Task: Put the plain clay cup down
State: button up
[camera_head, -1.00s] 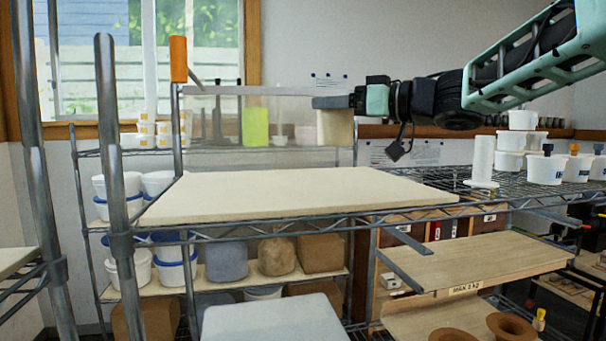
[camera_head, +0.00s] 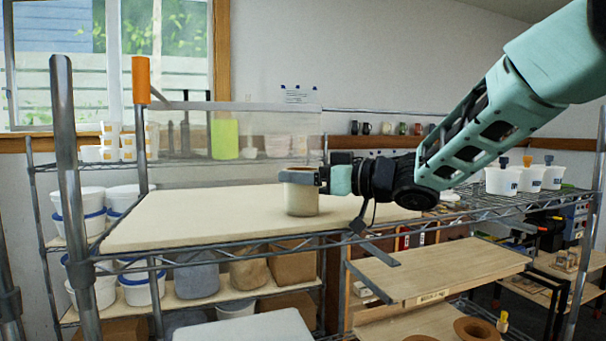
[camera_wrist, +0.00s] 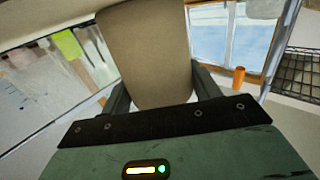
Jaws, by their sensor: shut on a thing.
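The plain clay cup (camera_head: 302,196) is beige and upright at the right part of the cream board (camera_head: 190,222) on the wire shelf. Its base looks at or very near the board surface; I cannot tell for certain whether it touches. My gripper (camera_head: 305,176) comes in from the right and is shut on the cup near its rim. In the wrist view the cup (camera_wrist: 146,50) fills the middle between the two fingers (camera_wrist: 160,88). The cup's far side is hidden.
The board is clear left of the cup. An orange-capped post (camera_head: 141,80) stands at its back left corner, with a clear panel (camera_head: 240,130) behind. White tubs (camera_head: 503,180) stand on the wire shelf at right. A wooden shelf (camera_head: 435,270) lies lower.

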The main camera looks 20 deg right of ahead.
jog(key=o, duration=1.1)
jog(key=shift+o, duration=0.2)
jog(key=b+v, duration=0.4)
jog(key=v, duration=0.8)
jog(key=shift+r, duration=0.1)
